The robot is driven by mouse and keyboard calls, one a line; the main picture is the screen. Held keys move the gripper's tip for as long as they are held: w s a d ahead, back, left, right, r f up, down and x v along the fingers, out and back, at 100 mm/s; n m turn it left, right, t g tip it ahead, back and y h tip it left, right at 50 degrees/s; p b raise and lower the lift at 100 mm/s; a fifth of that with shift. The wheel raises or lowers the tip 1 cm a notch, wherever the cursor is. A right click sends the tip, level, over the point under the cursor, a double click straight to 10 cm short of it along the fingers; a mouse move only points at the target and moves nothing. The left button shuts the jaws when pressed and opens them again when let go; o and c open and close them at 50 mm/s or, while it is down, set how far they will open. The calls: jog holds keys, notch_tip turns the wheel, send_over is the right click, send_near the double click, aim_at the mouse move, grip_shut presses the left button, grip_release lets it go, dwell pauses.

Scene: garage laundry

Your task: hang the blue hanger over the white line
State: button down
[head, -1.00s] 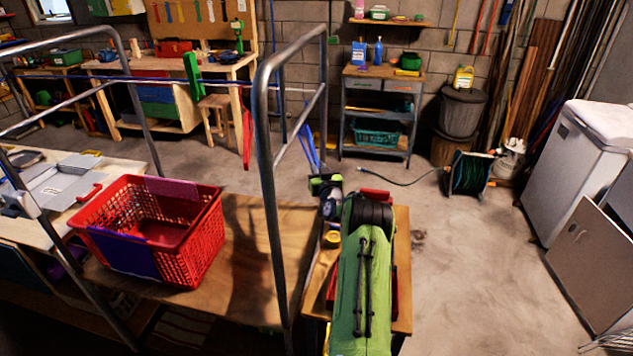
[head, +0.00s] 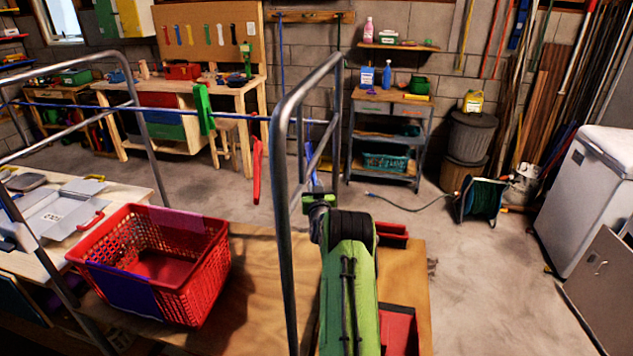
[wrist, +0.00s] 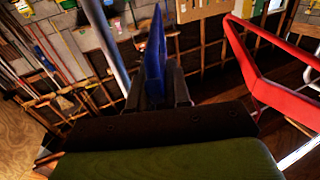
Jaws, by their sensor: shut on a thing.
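The blue hanger (head: 308,152) is held upright above my gripper (head: 316,192), just right of the near metal post in the head view. It looks narrow, almost edge-on. In the wrist view the blue hanger (wrist: 154,58) rises from between the dark fingers of my gripper (wrist: 156,92), which are shut on it. A red hanger (head: 256,170) and a green hanger (head: 203,108) hang on a blue line (head: 165,112) to the left. The red hanger (wrist: 268,75) is large at right in the wrist view. I cannot clearly pick out the white line; a pale strip shows at the wrist view's lower right.
The metal rack post (head: 283,215) stands close left of my arm. A red basket (head: 205,280) sits on the wooden bench at lower left. A shelf cart (head: 365,138) and hose reel (head: 484,200) stand behind. Open floor lies at right.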

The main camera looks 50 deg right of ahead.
jog(key=shift+s+a+p, duration=0.8)
jog(key=shift+s+a, duration=1)
jog(key=shift+a, duration=1.65)
jog(key=shift+s+a+p, duration=0.8)
jog(key=shift+s+a, duration=0.95)
jog(key=shift+a, duration=1.7)
notch_tip(320, 180, up, 10)
jog(key=p, duration=0.9)
jog(key=w+d+f+b, duration=0.1)
jog(key=d+f+b, duration=0.2)
jog(key=f, duration=0.2)
jog(key=shift+w+b, duration=0.3)
jog(key=shift+b, duration=0.05)
jog(key=shift+d, duration=0.1)
jog(key=c, duration=1)
grip_release()
jog(key=shift+f, duration=0.1)
